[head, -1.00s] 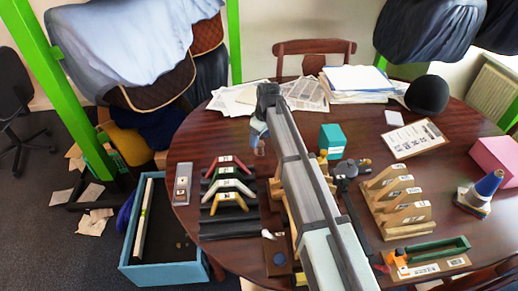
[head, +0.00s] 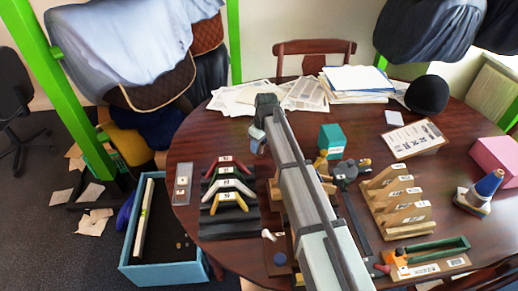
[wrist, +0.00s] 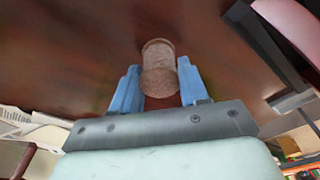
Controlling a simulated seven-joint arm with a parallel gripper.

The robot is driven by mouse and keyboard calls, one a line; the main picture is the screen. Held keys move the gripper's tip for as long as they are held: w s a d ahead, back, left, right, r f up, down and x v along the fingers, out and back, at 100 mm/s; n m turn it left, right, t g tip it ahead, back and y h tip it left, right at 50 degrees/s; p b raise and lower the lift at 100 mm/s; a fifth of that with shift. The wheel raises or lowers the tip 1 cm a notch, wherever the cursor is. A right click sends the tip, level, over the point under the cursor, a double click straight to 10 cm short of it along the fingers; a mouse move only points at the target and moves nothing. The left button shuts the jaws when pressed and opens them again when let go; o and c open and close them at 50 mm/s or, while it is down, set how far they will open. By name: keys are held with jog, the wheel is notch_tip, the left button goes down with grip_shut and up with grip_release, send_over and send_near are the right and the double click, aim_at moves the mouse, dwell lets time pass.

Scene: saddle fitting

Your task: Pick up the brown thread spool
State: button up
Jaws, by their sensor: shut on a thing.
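The brown thread spool (wrist: 158,60) shows in the wrist view as a speckled brown cylinder between two blue fingers. My gripper (wrist: 158,74) is shut on it, with one finger on each side. Its far end sticks out past the fingertips. In the head view my gripper (head: 257,138) is over the far left part of the round table, beyond the rack of coloured pieces. The spool cannot be made out clearly there, being small and largely hidden by the gripper.
A dark rack with coloured pieces (head: 229,188) is left of my arm. Papers (head: 300,95) lie at the back. A teal box (head: 331,139) and a wooden slotted rack (head: 396,200) stand to the right. A blue bin (head: 165,272) is on the floor at left.

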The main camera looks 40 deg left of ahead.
jog(key=shift+c, duration=1.1)
